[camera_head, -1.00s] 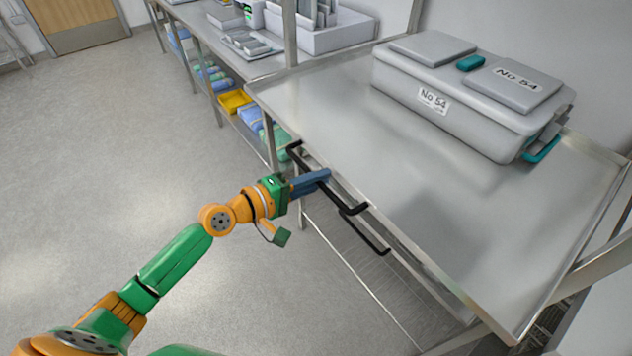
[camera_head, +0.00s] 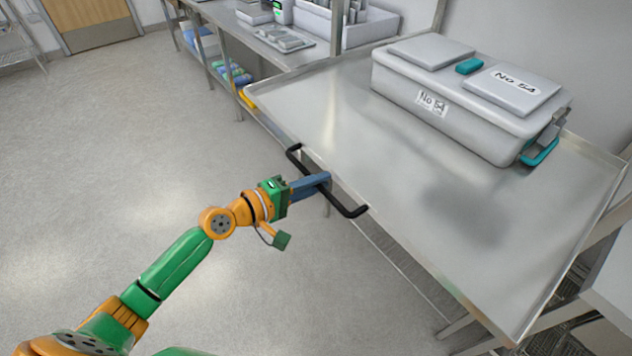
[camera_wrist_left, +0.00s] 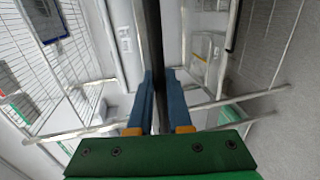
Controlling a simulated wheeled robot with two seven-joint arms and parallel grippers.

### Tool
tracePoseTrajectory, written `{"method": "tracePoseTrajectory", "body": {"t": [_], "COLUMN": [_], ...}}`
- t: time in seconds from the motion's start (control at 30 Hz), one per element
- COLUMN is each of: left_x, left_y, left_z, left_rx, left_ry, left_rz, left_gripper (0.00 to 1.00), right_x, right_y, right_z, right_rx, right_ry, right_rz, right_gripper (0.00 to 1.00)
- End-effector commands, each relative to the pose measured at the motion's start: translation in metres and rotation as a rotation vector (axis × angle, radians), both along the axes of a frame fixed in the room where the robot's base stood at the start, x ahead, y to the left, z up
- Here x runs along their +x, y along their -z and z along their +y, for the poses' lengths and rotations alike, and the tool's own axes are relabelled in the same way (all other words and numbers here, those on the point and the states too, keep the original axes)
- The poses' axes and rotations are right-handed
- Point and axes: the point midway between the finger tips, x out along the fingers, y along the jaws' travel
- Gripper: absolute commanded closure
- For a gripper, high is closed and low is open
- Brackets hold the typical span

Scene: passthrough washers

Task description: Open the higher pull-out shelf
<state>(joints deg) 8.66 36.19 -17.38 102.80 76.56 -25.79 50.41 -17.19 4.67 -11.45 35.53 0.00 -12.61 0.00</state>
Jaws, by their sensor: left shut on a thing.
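The higher pull-out shelf (camera_head: 360,150) is a flat metal tray with a low rim, standing out from its frame. Its black bar handle (camera_head: 352,209) runs along the near left edge. My left gripper (camera_head: 322,181) is shut on this handle, its blue fingers around the bar near the middle. In the left wrist view the dark handle bar (camera_wrist_left: 157,40) passes between the two fingers (camera_wrist_left: 160,90). My right gripper is not in view.
A grey lidded box (camera_head: 450,95) marked "No 54" rests on the far part of the shelf. A metal workbench (camera_head: 270,45) with trays stands behind. Open grey floor (camera_head: 110,150) lies to the left. A pale surface (camera_head: 612,275) sits at the lower right.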

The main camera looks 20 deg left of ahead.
Motion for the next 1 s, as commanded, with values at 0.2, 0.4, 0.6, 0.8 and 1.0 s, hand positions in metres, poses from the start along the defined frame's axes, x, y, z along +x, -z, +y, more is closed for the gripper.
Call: {"method": "tracePoseTrajectory", "body": {"t": [0.2,0.4,0.6,0.8,1.0], "left_x": [0.000,0.000,0.000,0.000,-0.027], "left_y": [0.001,0.000,0.000,0.000,-0.001], "left_z": [0.000,0.000,0.000,0.001,0.022], "left_rx": [0.000,0.001,0.000,0.000,0.005], "left_ry": [0.001,0.000,0.000,-0.001,-0.001], "left_rz": [0.001,0.001,0.000,0.000,0.003], "left_gripper": [1.00,1.00,0.54,0.54,0.54], "right_x": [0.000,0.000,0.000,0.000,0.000], "right_y": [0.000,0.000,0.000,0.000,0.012], "right_z": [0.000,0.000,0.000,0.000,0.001], "right_rx": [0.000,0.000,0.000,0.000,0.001], "right_ry": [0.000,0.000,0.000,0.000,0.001], "right_rz": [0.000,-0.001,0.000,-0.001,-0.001], "right_gripper": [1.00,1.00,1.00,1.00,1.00]}}
